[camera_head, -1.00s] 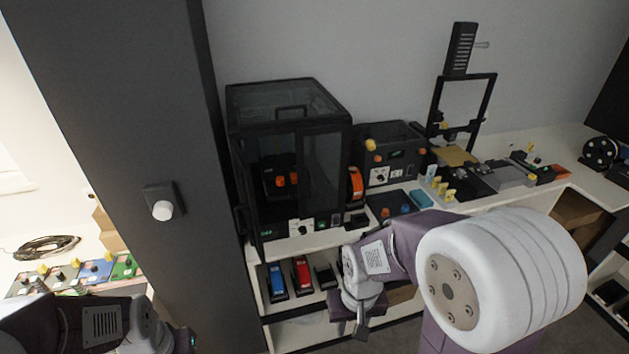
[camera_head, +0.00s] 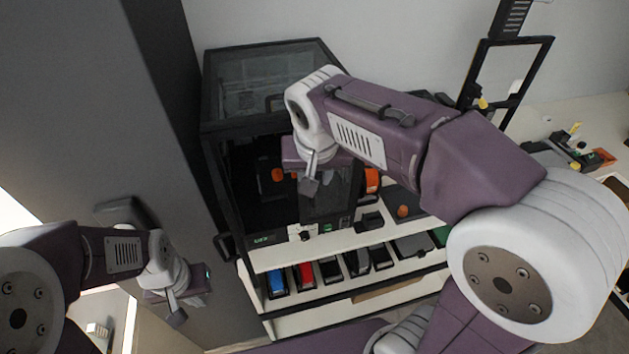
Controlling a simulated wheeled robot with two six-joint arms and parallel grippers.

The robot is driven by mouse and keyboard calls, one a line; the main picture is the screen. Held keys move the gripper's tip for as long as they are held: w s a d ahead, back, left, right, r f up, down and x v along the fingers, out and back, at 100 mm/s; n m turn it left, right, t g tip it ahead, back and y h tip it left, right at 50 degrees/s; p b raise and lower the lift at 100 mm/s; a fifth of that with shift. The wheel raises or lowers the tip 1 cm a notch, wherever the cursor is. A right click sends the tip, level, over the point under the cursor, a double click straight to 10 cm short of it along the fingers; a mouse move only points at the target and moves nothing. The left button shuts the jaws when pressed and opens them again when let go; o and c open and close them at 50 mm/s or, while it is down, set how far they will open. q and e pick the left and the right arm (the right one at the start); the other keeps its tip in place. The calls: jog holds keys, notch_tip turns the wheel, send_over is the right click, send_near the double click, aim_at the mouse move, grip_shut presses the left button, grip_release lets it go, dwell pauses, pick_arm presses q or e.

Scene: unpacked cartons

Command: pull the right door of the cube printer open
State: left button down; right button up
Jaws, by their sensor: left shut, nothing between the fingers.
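The cube printer (camera_head: 240,90) is a black-framed box with clear panels on the white shelf. Its left front shows a dark interior with orange parts. The right door (camera_head: 335,203) is a dark glass panel that looks closed; my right gripper and forearm hide its upper part. My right gripper (camera_head: 309,187) points down in front of this door; whether it touches it, and its finger gap, I cannot tell. My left gripper (camera_head: 177,316) is shut and empty, low at the left, apart from the printer.
A grey pillar (camera_head: 120,120) stands left of the printer. A dark handle-like piece (camera_head: 226,246) sticks out at the printer's lower left. Below, a shelf holds a blue item (camera_head: 277,284), a red item (camera_head: 305,276) and several dark ones. An upright black frame (camera_head: 548,65) stands at the right.

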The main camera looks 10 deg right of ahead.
aim_at(313, 205)
jog(key=x, duration=0.8)
jog(key=shift+s+f, duration=0.1)
jog(key=shift+s, duration=0.2)
jog(key=shift+s+a+f, duration=0.1)
jog(key=shift+s+f, duration=0.05)
jog(key=shift+f, duration=0.1)
pick_arm(q)
jog(key=shift+s+a+r, duration=0.1)
jog(key=shift+s+r, duration=0.2)
jog(key=shift+s, duration=0.15)
pick_arm(e)
jog(key=shift+w+f, duration=0.1)
jog(key=shift+w, duration=0.1)
grip_shut()
pick_arm(q)
jog(key=shift+w, duration=0.1)
